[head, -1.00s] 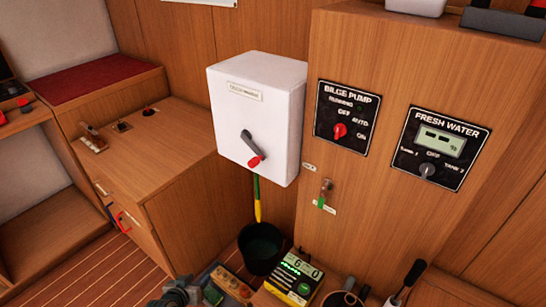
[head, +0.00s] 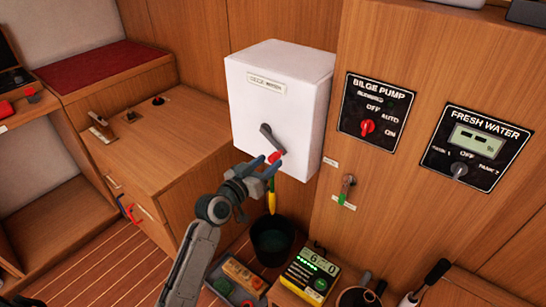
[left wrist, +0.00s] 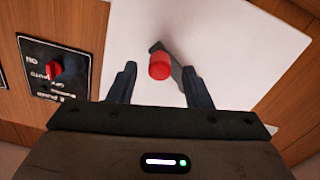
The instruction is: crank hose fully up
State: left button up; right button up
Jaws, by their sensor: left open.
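The white hose reel box (head: 285,85) hangs on the wood wall. A dark crank (head: 267,137) with a red knob (head: 275,156) is on its front, the arm slanting down to the right. The yellow-green hose end (head: 271,195) hangs below the box. My left gripper (head: 265,161) is at the red knob, its fingers open. My right gripper is not in view.
A dark bucket (head: 272,240) stands below the hose. The bilge pump panel (head: 374,112) and fresh water panel (head: 474,150) are to the right. A small valve (head: 346,190) sits below them. A tray (head: 235,281) and a yellow-black device (head: 311,272) are low in front.

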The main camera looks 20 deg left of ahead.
pick_arm(q)
jog(key=shift+x, duration=1.5)
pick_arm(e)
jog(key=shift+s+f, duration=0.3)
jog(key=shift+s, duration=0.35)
pick_arm(q)
jog(key=shift+c, duration=0.5)
grip_shut()
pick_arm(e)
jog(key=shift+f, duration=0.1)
